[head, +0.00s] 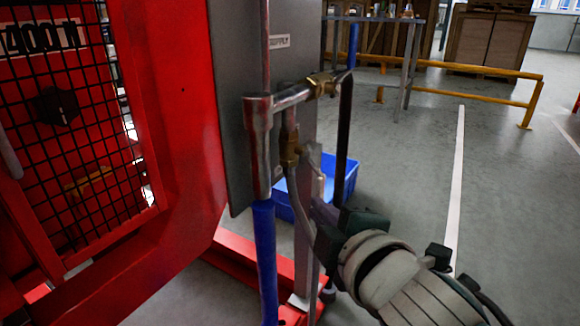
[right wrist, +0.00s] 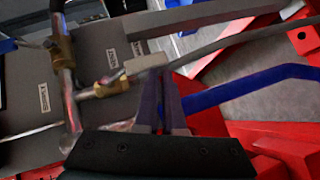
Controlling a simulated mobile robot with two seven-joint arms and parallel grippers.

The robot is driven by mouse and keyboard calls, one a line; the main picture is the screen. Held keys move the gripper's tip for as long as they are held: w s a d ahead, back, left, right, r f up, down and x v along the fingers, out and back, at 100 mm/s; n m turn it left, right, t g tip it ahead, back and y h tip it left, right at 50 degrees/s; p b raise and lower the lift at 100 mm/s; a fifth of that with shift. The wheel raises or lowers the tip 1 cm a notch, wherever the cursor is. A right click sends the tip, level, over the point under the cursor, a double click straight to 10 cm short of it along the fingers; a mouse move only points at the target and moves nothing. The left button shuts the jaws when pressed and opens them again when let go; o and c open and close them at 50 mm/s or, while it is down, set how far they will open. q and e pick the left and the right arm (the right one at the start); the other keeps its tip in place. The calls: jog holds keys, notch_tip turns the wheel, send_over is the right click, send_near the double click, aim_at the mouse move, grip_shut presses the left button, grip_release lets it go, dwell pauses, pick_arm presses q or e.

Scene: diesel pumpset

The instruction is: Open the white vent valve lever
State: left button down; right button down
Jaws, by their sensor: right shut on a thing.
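The white vent valve lever (head: 318,184) shows at the lower brass valve (head: 290,150), in front of the grey panel. In the right wrist view the white lever (right wrist: 146,64) sticks out from its brass valve body (right wrist: 110,82) toward my fingertips. My right gripper (head: 322,207) comes in from the lower right and is at the lever's free end. In the right wrist view its dark fingers (right wrist: 163,85) are close together on the lever's tip. The fingers partly hide that tip. My left gripper is in neither view.
A steel pipe tee (head: 258,120) and a blue-sleeved pipe (head: 265,255) stand left of the valve. An upper brass valve (head: 322,85) sits above. A blue crate (head: 344,182) is on the floor behind. The red machine guard (head: 180,110) fills the left. Open floor lies right.

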jog(key=shift+f, duration=0.1)
jog(key=p+v, duration=0.5)
jog(key=v, duration=0.5)
jog(key=shift+d+r, duration=0.1)
jog(key=shift+r, duration=0.15)
